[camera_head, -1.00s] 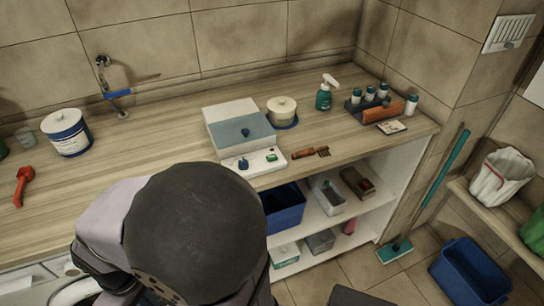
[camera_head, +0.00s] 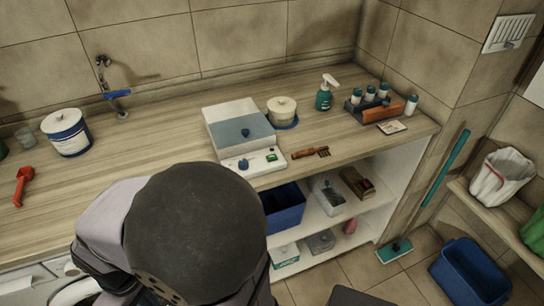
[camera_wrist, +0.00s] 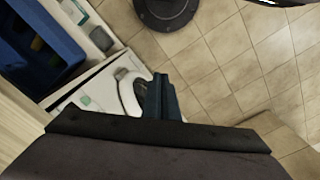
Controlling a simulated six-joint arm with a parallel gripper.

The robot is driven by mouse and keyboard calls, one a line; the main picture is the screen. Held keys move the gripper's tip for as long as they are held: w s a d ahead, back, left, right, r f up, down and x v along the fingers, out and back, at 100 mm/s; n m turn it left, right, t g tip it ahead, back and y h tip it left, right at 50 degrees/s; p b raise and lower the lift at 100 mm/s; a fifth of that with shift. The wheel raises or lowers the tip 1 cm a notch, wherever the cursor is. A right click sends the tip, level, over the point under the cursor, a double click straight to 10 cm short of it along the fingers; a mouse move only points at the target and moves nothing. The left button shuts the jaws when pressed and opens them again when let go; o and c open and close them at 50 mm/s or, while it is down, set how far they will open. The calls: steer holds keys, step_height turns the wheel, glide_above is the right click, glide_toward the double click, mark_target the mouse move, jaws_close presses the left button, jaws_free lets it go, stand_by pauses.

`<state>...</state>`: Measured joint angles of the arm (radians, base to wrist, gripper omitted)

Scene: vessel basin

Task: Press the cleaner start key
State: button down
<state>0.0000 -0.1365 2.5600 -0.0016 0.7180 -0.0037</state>
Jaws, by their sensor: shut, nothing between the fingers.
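The cleaner (camera_head: 240,125) is a white box with a grey-blue lid on the wooden counter. Its sloping front panel carries a blue knob (camera_head: 243,164) and a small green key (camera_head: 272,158), which looks like the start key. Any lettering is too small to read. My gripper (camera_wrist: 165,85) shows in the wrist view as dark fingers close together, shut and empty, over the floor and a white appliance. In the head view my arm's dark rounded link hides it. The cleaner is not seen in the wrist view, and the fingers are apart from the key as far as I can tell.
A brown-handled brush (camera_head: 310,152) lies right of the panel. A lidded jar (camera_head: 282,110), a spray bottle (camera_head: 324,95) and a bottle rack (camera_head: 372,105) stand behind. A blue bin (camera_head: 283,205) sits on the shelf below.

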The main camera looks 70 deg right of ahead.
steer(key=shift+r, duration=0.1)
stand_by(0.7)
steer(key=s+d+r+m+y+p, duration=0.1)
steer(key=s+d+r+m+p, duration=0.15)
steer(key=d+p, duration=0.2)
steer(key=s+d+r+m+g+y+p, duration=0.1)
steer(key=d+r+m+p, duration=0.2)
steer(key=d+m+p, duration=0.15)
steer(key=s+d+r+m+y+p, duration=0.1)
steer(key=s+d+r+m+p, duration=0.1)
steer(key=d+r+m+p, duration=0.3)
steer(key=w+d+f+m+t+h+p, duration=0.1)
steer(key=w+d+m+t+h+p, duration=0.3)
steer(key=d, duration=0.8)
steer(key=w+d+m+h, duration=0.3)
steer(key=d+m, duration=0.3)
steer(key=d, duration=0.5)
steer(key=s+d+r+m+g+h, duration=0.4)
steer(key=s+d, duration=0.4)
steer(key=d, duration=0.3)
step_height(320, 180, up, 3)
steer(key=m+h, duration=0.1)
steer(key=m, duration=0.1)
steer(key=shift+s+d+f+m, duration=0.15)
steer(key=shift+s+m, duration=0.2)
steer(key=shift+m, duration=0.05)
